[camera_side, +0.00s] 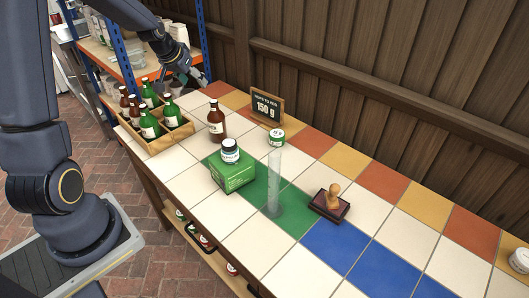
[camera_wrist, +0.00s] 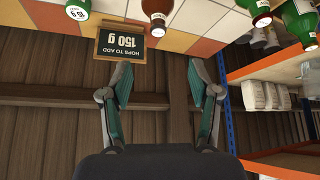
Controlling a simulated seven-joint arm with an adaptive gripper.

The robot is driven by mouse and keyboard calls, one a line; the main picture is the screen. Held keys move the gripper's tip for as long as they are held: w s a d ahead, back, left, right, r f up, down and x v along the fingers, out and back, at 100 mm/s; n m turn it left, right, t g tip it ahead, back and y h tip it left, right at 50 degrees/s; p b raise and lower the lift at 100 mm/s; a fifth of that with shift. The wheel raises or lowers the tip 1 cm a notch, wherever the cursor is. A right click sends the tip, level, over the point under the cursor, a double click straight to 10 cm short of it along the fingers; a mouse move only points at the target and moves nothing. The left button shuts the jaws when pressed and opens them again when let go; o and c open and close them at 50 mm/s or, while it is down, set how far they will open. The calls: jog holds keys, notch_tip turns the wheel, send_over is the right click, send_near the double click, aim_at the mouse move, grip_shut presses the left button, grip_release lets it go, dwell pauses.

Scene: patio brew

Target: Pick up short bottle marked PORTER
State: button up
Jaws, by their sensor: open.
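A brown bottle (camera_side: 216,124) with a pale label stands upright on the tiled table outside the crate; a brown bottle also shows at the top of the wrist view (camera_wrist: 157,8). Small brown bottles (camera_side: 133,106) stand in the wooden crate (camera_side: 172,139) beside green bottles (camera_side: 149,125). The labels are too small to read, so I cannot tell which is marked PORTER. My gripper (camera_side: 186,79) is open and empty, high beyond the crate near the shelf. In the wrist view my gripper (camera_wrist: 159,68) has its fingers apart, with only wooden fence between them.
A sign reading 150 g (camera_side: 267,106) stands behind the brown bottle, near a small green tin (camera_side: 277,137). A green box (camera_side: 232,172) carries a white-lidded jar (camera_side: 230,151). A clear cylinder (camera_side: 274,185) and a stamp (camera_side: 332,199) stand rightward. Shelving (camera_wrist: 268,66) is close to my gripper.

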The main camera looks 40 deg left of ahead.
send_near(213, 101)
jog(key=x, duration=0.4)
jog(key=shift+s+f, duration=0.1)
jog(key=shift+f, duration=0.4)
jog(key=shift+x, duration=3)
jog(key=shift+w+r, duration=0.15)
jog(key=shift+w, duration=0.05)
grip_shut()
jog(key=shift+r, duration=0.1)
